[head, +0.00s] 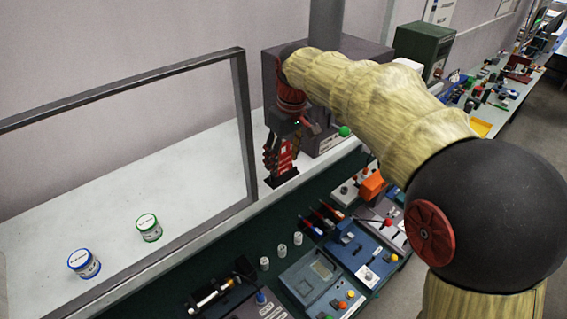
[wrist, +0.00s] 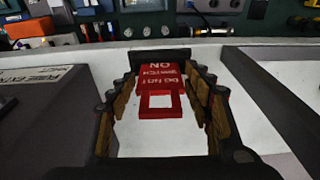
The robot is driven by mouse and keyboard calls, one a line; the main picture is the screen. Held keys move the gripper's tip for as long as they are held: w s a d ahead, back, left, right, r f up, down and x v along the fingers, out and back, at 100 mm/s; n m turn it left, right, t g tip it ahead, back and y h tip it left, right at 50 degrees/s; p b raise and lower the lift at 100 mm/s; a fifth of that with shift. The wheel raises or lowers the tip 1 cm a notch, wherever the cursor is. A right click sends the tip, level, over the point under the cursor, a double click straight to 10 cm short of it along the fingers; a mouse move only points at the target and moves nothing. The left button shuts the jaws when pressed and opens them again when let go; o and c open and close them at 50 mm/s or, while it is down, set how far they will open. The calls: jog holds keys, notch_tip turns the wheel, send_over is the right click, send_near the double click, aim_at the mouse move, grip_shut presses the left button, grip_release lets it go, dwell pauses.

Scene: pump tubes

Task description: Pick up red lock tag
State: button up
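The red lock tag (wrist: 162,80) is a flat red plate with white lettering and a square loop at its near end. In the wrist view it lies between the two fingers of my gripper (wrist: 165,105). White surface shows on both sides of the tag, so the fingers stand apart from it. In the head view my gripper (head: 283,160) points down at the bench beside the grey box, with the red tag (head: 286,158) showing between its dark fingers. The tag's far end meets a dark bar in the wrist view.
A grey box (head: 340,130) stands close to the right of my gripper. A metal frame (head: 243,130) rises to the left. Two jars, one green-lidded (head: 149,228) and one blue-lidded (head: 84,264), stand on the white bench. Control panels (head: 310,275) line the front below.

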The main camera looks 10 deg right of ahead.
jog(key=c, duration=0.9)
jog(key=shift+o, duration=0.2)
jog(key=shift+r, duration=0.1)
